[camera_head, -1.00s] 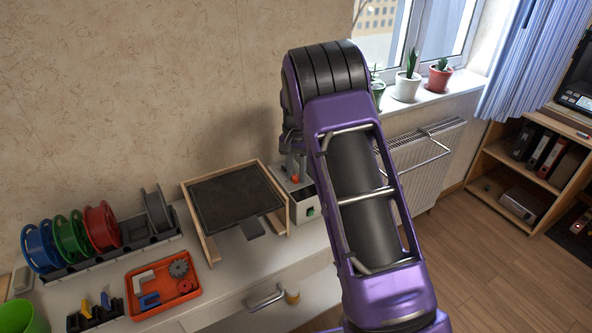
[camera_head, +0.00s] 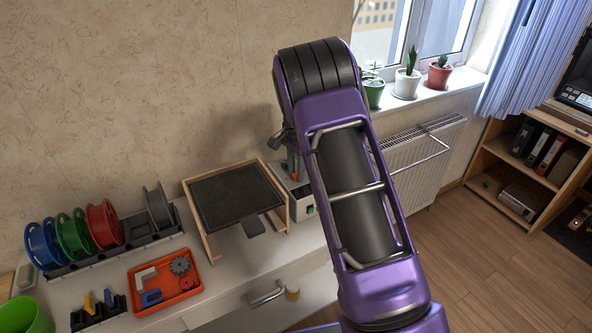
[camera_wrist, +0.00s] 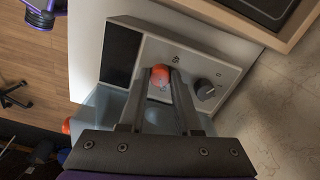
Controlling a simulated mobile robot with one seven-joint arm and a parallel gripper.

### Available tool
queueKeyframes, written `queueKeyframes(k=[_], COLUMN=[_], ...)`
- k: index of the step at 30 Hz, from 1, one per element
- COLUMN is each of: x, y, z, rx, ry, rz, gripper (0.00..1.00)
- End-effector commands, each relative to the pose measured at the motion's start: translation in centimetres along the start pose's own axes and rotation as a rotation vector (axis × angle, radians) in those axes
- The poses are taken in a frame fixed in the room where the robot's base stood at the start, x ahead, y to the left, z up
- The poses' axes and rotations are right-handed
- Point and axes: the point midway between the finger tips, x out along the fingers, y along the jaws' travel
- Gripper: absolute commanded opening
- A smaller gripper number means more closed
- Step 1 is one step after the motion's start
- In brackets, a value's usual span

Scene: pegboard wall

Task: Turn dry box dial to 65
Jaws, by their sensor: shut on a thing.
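The dry box is a light box with a grey top panel; it shows in the wrist view (camera_wrist: 222,72) and at the back of the bench, right of the framed black plate, in the head view (camera_head: 305,206). Its panel carries an orange-red knob (camera_wrist: 160,76) and a black round dial (camera_wrist: 205,90) with small marks, right of the knob. My gripper (camera_wrist: 163,75) reaches down to the panel with its fingers shut on the orange-red knob; it also shows in the head view (camera_head: 294,176). The dial's number cannot be read. The black dial is apart from my fingers.
A wood-framed black plate (camera_head: 235,197) stands close left of the box. Several spools in a rack (camera_head: 105,243) and an orange tray of parts (camera_head: 165,282) are further left. Potted plants (camera_head: 407,84) line the windowsill, with a radiator (camera_head: 425,160) below.

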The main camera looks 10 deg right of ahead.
Motion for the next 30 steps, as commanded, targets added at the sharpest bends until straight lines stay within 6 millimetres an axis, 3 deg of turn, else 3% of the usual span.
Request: queueKeyframes(k=[5,6,11,23,30], x=[-0.1,-0.1,0.0,-0.8,-5.5], y=[0.0,0.0,0.0,0.0,-0.1], z=[0.0,0.0,0.0,0.0,-0.1], rx=[0.000,0.000,0.000,-0.001,-0.001], ry=[0.001,0.001,0.001,0.001,0.003], rz=[-0.001,-0.001,-0.001,-0.001,-0.005], gripper=[0.00,0.34,0.62,0.62,0.62])
